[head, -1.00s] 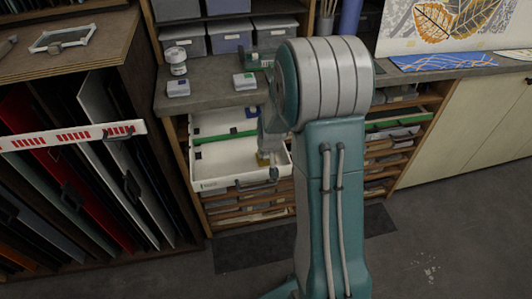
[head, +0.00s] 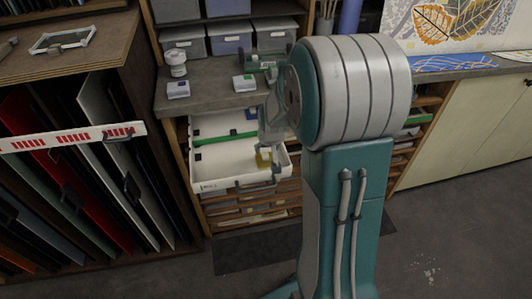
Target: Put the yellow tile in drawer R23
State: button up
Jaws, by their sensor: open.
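An open white drawer (head: 222,172) is pulled out below the grey counter. Its label is too small to read, so I cannot tell whether it is R23. A small yellow piece (head: 263,160), which looks like the yellow tile, shows inside the drawer at its right front part. My gripper (head: 268,146) is small and partly hidden by my own arm. It points down over the drawer's right side, just above the yellow piece, with jaws open. I cannot tell whether it touches the piece.
A green bar (head: 224,139) crosses the drawer. Small white boxes (head: 178,90) and a jar (head: 176,64) stand on the counter (head: 208,97). A rack of coloured sheets (head: 75,190) with a red-marked white front (head: 75,136) is at left. The right floor is clear.

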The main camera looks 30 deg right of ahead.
jog(key=s+a+r+n+t, duration=0.1)
jog(key=s+a+r, duration=0.4)
jog(key=r, duration=0.2)
jog(key=s+a+r+n, duration=0.1)
jog(key=s+a+r, duration=0.3)
jog(key=s+r, duration=0.3)
jog(key=s+a+r, duration=0.2)
jog(key=s, duration=0.3)
jog(key=s+a+r+n+y, duration=0.1)
jog(key=s+a+r, duration=0.1)
jog(key=s, duration=0.3)
jog(key=shift+s+a, duration=0.15)
jog(key=shift+a, duration=0.7)
jog(key=shift+r, duration=0.1)
